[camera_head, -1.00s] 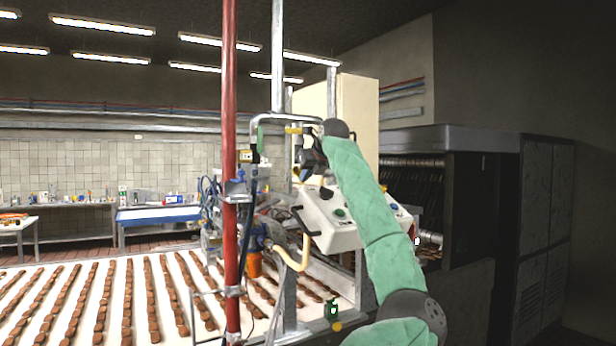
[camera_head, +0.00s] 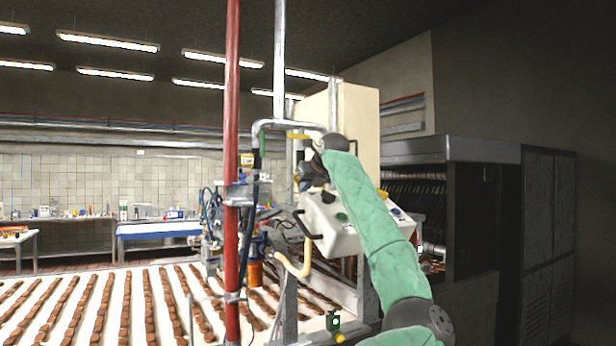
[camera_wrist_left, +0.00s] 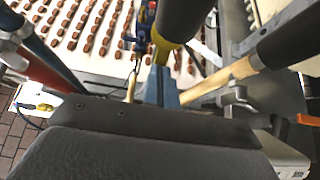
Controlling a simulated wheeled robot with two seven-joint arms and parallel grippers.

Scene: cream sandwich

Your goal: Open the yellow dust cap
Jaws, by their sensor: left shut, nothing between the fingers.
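A yellow piece (camera_wrist_left: 162,42), which looks like the dust cap, sits at the end of a dark cylinder in the left wrist view. In the head view a yellow band (camera_head: 298,136) shows by the grey bent pipe, close to my left gripper (camera_head: 304,176). I cannot tell if both are the same part. In the wrist view the blue-grey fingers of my left gripper (camera_wrist_left: 161,80) are together and empty, just below the yellow piece. I cannot tell if they touch it. The head view does not show clearly whether the cap is open. My right gripper is not in view.
A red post (camera_head: 231,150) stands left of the gripper. A white control box (camera_head: 335,225) is below it. Pale hoses (camera_wrist_left: 228,77) and dark cylinders crowd the fingers. A conveyor (camera_head: 60,275) with rows of brown biscuits runs at lower left.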

